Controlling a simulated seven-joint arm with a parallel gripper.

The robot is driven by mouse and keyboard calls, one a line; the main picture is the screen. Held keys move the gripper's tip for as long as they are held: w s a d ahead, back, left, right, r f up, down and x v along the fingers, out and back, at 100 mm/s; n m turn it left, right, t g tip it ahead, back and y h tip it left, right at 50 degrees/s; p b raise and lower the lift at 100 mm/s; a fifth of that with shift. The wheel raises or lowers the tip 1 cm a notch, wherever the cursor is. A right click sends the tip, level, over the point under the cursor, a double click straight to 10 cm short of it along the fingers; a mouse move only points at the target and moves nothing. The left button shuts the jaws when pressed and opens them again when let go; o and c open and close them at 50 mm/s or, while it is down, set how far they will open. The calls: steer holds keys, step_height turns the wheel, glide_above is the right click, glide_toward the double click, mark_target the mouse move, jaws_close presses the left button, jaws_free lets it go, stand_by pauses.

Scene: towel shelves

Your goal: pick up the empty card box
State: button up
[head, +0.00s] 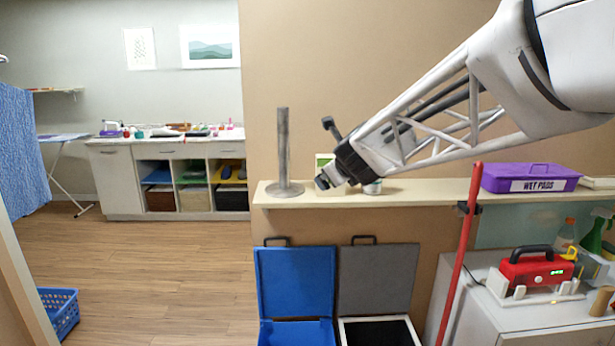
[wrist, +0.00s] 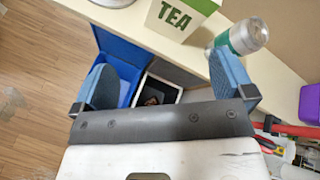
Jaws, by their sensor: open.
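A white and green box marked TEA (wrist: 176,18), the only box like a card box that I can make out, stands on the wall shelf. It is cut off by the top edge of the wrist view, and I cannot see whether it is empty. In the head view a small part of it (head: 322,159) shows behind my gripper (head: 324,182), which hides the rest. In the wrist view my gripper (wrist: 168,84) is open with nothing between its two blue pads. The box lies beyond the fingertips, apart from them.
A metal post (head: 283,150) stands at the shelf's (head: 430,194) left end. A purple wet-pads case (head: 530,176) and red pole (head: 461,260) are right. Blue (head: 294,280) and grey (head: 378,278) bins stand below.

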mark_target(331, 156)
steer(key=w+m, duration=0.2)
steer(key=w, duration=0.1)
steer(key=w+m+t+h, duration=0.1)
steer(key=w+m, duration=0.1)
steer(key=m, duration=0.1)
steer(key=w+r+m+h, duration=0.1)
steer(key=w+m, duration=0.2)
steer(key=shift+w+d+t, duration=0.1)
steer(key=shift+w+t, duration=0.2)
steer(key=shift+x, duration=1.3)
steer(key=shift+x, duration=2.6)
steer(key=shift+f, duration=0.1)
steer(key=c, duration=0.6)
steer(key=shift+r, duration=0.35)
